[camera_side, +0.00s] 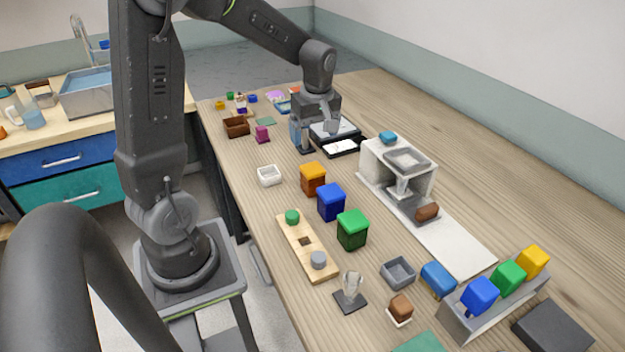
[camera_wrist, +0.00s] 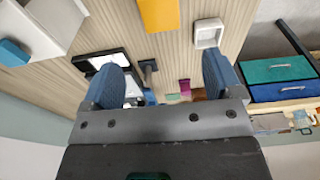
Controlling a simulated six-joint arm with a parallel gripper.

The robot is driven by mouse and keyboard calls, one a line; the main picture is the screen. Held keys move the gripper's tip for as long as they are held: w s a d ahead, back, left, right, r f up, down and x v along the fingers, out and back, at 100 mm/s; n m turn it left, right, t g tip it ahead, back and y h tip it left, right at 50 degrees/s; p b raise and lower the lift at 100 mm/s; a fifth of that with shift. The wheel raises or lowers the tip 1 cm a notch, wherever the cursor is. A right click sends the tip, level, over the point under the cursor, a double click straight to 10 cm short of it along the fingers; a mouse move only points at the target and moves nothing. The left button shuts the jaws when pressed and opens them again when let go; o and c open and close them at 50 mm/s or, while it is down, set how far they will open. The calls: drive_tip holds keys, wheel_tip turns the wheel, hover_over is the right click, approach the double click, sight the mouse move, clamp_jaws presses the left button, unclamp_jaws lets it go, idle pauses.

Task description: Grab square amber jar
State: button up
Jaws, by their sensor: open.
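The square amber jar (camera_side: 313,185) stands on the wooden table, first in a row with a blue jar (camera_side: 331,205) and a green jar (camera_side: 352,233). In the wrist view part of the amber jar (camera_wrist: 159,14) shows at the top edge, cut off by the frame. My gripper (camera_side: 303,142) is beyond the amber jar in the side view, low over the table and apart from the jar. In the wrist view my gripper (camera_wrist: 163,76) has its two blue fingers spread wide. No jar is between them.
A small white tray (camera_side: 269,184) lies left of the amber jar. A white and grey machine (camera_side: 375,165) stands to its right. A black-edged device (camera_side: 341,147) sits close beside my gripper. A wooden strip (camera_side: 311,255) with pegs lies nearer the camera.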

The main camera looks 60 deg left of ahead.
sight(312, 168)
drive_tip(key=f, duration=0.7)
drive_tip(key=shift+a+f, duration=0.3)
drive_tip(key=shift+a, duration=0.05)
drive_tip(key=f, duration=0.4)
drive_tip(key=shift+s+d, duration=0.15)
drive_tip(key=shift+d, duration=0.05)
drive_tip(key=shift+a+f, duration=0.1)
drive_tip(key=shift+f, duration=0.5)
drive_tip(key=shift+c, duration=0.4)
drive_tip(key=c, duration=1.1)
